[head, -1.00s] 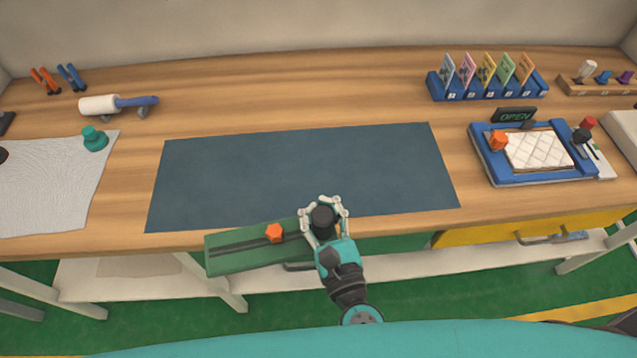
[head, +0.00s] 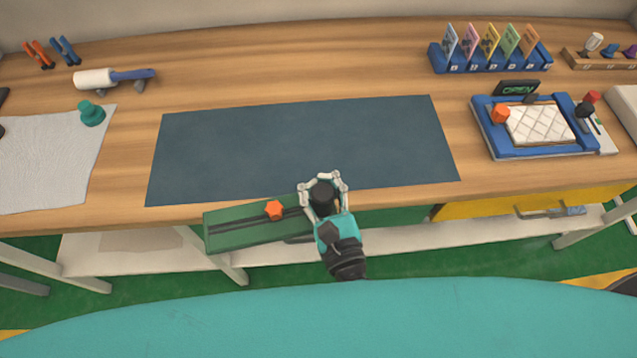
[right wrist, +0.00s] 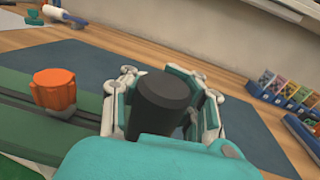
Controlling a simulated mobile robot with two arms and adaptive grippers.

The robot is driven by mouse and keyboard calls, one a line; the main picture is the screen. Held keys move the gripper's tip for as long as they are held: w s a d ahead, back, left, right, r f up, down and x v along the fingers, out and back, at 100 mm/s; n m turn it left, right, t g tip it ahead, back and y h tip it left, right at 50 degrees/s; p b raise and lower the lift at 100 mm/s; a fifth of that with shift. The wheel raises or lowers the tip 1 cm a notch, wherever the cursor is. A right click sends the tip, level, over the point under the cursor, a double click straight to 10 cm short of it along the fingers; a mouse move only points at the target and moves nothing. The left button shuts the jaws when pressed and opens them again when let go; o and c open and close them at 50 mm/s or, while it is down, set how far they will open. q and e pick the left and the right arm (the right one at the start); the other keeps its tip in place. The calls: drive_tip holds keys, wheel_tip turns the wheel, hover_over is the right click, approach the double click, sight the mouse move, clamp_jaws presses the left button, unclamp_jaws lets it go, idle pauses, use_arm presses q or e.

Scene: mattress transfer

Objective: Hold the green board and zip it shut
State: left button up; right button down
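The green board (head: 225,232) is a long bar with a dark lengthwise slot. It lies along the table's front edge, in front of the dark blue mat. An orange knob (head: 274,210) stands on the slot; it also shows in the right wrist view (right wrist: 54,90). A black cylindrical handle (right wrist: 160,102) stands at the board's right end. My right gripper (head: 323,180) has its fingers closed around this handle, and its body hides the board's right end. My left gripper is in neither view.
The dark blue mat (head: 300,145) lies flat and bare on the wooden table. A blue-framed station (head: 490,143) with a quilted white pad and an "OPEN" sign (head: 516,88) stands at right. A card rack (head: 490,58) is behind. A roller (head: 115,78) and grey sheet (head: 45,165) lie at left.

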drive_tip(key=d+p+x, duration=0.1)
drive_tip(key=p+x, duration=0.1)
drive_tip(key=x, duration=0.6)
drive_tip(key=d+p+x, duration=0.2)
drive_tip(key=x, duration=0.7)
drive_tip(key=shift+w+d+p, duration=0.3)
drive_tip(key=shift+w+d, duration=0.15)
drive_tip(key=shift+d, duration=0.2)
idle(0.7)
idle(0.5)
